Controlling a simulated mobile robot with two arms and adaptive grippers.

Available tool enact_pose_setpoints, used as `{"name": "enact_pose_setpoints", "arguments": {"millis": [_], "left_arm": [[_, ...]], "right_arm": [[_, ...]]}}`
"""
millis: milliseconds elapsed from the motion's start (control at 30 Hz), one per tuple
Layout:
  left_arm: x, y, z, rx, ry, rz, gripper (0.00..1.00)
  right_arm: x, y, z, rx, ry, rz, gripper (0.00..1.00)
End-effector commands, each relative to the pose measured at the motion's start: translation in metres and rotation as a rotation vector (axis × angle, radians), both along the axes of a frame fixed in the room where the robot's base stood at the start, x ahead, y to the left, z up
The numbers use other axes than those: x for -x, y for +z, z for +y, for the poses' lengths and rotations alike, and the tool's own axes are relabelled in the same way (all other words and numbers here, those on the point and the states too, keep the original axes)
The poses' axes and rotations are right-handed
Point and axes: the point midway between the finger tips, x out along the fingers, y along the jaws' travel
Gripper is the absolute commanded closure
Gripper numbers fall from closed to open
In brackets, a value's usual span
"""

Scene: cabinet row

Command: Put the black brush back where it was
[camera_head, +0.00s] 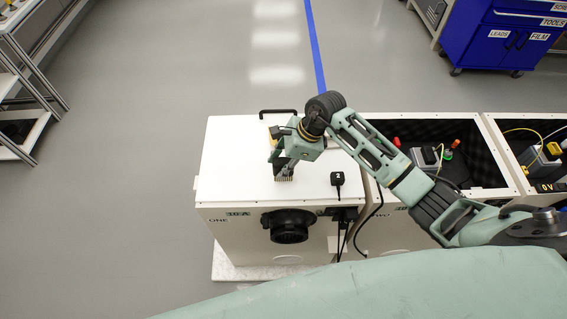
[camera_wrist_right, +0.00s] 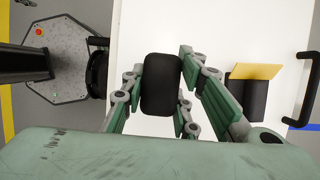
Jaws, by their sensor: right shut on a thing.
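The black brush (camera_head: 284,177) is in my right gripper (camera_head: 284,162), over the white top of the cabinet marked ONE (camera_head: 235,165). Its pale bristles point down; I cannot tell whether they touch the top. In the right wrist view the brush's black rounded back (camera_wrist_right: 162,85) sits between the fingers of the right gripper (camera_wrist_right: 163,92), which is shut on it. A black block with a yellow piece (camera_wrist_right: 255,72) lies on the white top beside the gripper; in the head view the arm hides most of it. My left gripper is not in view.
A black handle (camera_head: 278,112) stands at the cabinet's far edge. A black plug marked 2 (camera_head: 337,179) lies near the front edge, right of the brush. Open bays with wires (camera_head: 440,150) adjoin on the right. The left part of the top is clear.

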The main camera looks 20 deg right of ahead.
Motion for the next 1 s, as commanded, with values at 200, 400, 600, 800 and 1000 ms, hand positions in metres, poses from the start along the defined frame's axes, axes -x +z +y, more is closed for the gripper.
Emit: {"name": "enact_pose_setpoints", "arguments": {"millis": [200, 400, 600, 800, 1000], "left_arm": [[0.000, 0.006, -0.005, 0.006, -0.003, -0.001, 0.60], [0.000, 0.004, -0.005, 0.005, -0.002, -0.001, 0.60], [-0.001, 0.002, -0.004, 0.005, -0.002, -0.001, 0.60], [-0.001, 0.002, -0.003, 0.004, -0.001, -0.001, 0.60], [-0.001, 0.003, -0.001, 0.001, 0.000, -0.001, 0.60]], "right_arm": [[-0.001, -0.012, 0.000, 0.000, 0.001, -0.003, 0.97], [-0.001, -0.013, 0.000, 0.000, 0.001, -0.003, 0.97], [-0.001, -0.015, 0.000, 0.000, 0.001, -0.002, 0.64], [-0.001, -0.015, 0.000, 0.000, 0.001, -0.002, 0.54], [0.000, -0.014, 0.000, -0.001, 0.001, -0.002, 0.54]]}}
